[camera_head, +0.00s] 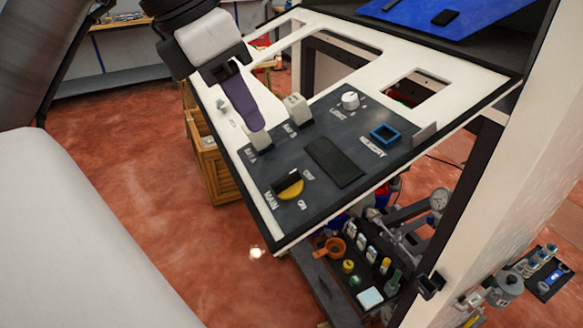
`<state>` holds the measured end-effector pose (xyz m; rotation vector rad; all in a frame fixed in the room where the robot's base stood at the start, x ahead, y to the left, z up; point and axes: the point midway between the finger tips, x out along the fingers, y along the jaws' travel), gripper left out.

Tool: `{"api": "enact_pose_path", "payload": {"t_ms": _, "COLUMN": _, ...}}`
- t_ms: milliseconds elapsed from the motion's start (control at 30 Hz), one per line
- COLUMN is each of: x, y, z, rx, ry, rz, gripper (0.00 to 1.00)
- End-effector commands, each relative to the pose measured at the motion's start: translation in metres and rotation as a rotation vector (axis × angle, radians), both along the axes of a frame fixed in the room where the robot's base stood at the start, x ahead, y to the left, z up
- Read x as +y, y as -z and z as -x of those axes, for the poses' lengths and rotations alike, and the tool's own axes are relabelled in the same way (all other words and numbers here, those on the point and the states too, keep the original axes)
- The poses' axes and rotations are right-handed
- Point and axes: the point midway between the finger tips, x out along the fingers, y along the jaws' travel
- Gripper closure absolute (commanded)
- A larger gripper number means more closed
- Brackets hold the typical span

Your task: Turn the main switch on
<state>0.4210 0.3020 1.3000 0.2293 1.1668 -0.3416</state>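The main switch (288,184) is a round knob with a black bar and a yellow lower half. It sits at the near left of the dark control panel (300,222), beside the labels MAIN, OFF and ON. The right end of its black bar lies near OFF. My gripper (254,118) is above and behind the switch, apart from it. Its purple finger points down towards the white BAY A switch (259,140). Only one finger shows clearly, so its opening is hidden, and I cannot tell whether the fingertip touches anything.
The BAY B switch (297,109), a white LIGHT knob (350,100), a blue square frame (385,133) and a black rectangle (334,162) are on the panel. Below the panel is a black tray (338,278) with small parts. A wooden crate (215,170) stands behind on the red floor.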

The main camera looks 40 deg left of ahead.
Motion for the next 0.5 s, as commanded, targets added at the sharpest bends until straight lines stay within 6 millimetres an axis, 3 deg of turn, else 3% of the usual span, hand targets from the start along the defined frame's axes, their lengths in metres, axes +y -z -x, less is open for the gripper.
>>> {"api": "enact_pose_path", "payload": {"t_ms": 33, "x": -0.001, "y": 0.013, "z": -0.003, "rx": 0.000, "ry": 0.002, "rz": 0.000, "gripper": 0.67}}
{"api": "enact_pose_path", "payload": {"t_ms": 500, "x": -0.014, "y": 0.087, "z": -0.032, "rx": -0.003, "ry": 0.004, "rz": 0.001, "gripper": 0.67}}
